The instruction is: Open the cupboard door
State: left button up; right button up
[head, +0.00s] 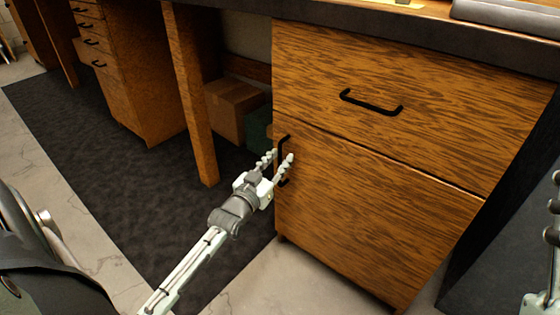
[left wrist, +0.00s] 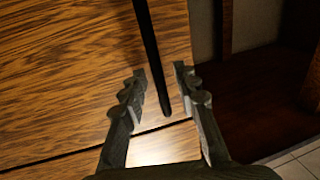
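The cupboard door (head: 360,215) is a closed wood-grain panel below a drawer in the head view. Its black vertical handle (head: 283,150) is at the door's upper left edge. My left gripper (head: 278,160) is at the handle, with its fingers apart. In the left wrist view, the handle (left wrist: 152,60) runs down between the two open fingertips (left wrist: 158,82), with a gap visible on both sides. Part of the handle is hidden by the fingers in the head view. Part of my right arm shows at the right edge of the head view; its fingertips cannot be made out clearly.
A drawer (head: 420,75) with a black horizontal handle (head: 371,103) is above the door. A cardboard box (head: 232,105) and a green box (head: 258,130) sit in the open space to the left. A dark mat (head: 90,130) covers the floor there.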

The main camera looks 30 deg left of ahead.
pick_arm(q)
jog(key=shift+w, duration=0.3)
grip_shut()
dwell(0.3)
